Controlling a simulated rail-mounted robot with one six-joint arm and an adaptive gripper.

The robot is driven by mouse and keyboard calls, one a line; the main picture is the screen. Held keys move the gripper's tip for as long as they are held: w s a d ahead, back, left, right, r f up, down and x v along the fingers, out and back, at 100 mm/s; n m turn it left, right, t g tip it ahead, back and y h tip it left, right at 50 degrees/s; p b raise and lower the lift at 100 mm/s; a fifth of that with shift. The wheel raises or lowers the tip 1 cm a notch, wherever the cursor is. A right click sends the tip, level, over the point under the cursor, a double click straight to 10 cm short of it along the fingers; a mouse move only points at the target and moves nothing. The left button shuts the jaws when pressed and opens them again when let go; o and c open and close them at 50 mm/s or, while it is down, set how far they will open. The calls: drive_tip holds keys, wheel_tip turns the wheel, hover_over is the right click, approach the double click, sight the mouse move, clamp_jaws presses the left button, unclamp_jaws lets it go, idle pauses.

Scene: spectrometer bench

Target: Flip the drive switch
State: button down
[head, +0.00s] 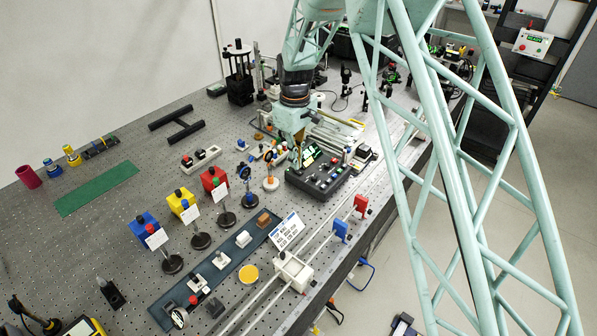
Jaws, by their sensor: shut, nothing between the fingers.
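My gripper (299,140) points down at the far left edge of a dark control box (333,187). It is shut, with nothing held. The box carries several small switches and buttons, some red, and a greenish panel. The drive switch cannot be told apart from the other controls at this size. My gripper hides part of the box's back left corner. Whether the fingertips touch the box cannot be told.
Behind the box is a pale railed assembly (335,130). To its left stand a round dial on a white base (270,183) and blue, yellow and red blocks (214,178). Two long rails (320,240) run along the front edge.

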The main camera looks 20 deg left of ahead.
drive_tip(key=shift+f+b, duration=0.4)
drive_tip(key=shift+f, duration=0.35)
idle(1.0)
drive_tip(key=shift+r+p, duration=1.4)
drive_tip(key=shift+r, duration=2.1)
drive_tip(key=shift+d, duration=0.1)
